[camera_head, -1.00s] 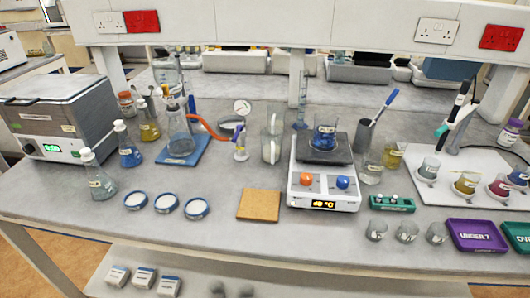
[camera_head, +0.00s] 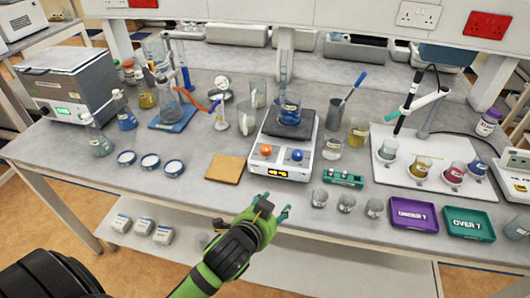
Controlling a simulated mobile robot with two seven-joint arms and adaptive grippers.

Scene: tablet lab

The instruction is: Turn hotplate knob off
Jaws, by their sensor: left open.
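The white hotplate (camera_head: 283,163) stands on the bench near the middle, with a dark top plate bearing a beaker of blue liquid (camera_head: 289,110). Its front panel has an orange knob (camera_head: 265,150) on the left and a blue knob (camera_head: 297,155) on the right. A small display (camera_head: 276,173) below them glows yellow; its figures are too small to read surely. My left gripper (camera_head: 274,208) is open and empty, in front of and below the hotplate, near the bench's front edge and apart from the knobs. My right gripper is not in view.
A tan square mat (camera_head: 225,168) lies left of the hotplate. A green rack (camera_head: 343,178) and several small beakers stand to its right, with a purple tray (camera_head: 413,214) beyond. A flask on a blue stand (camera_head: 173,115) is at the back left. Bench just before the hotplate is clear.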

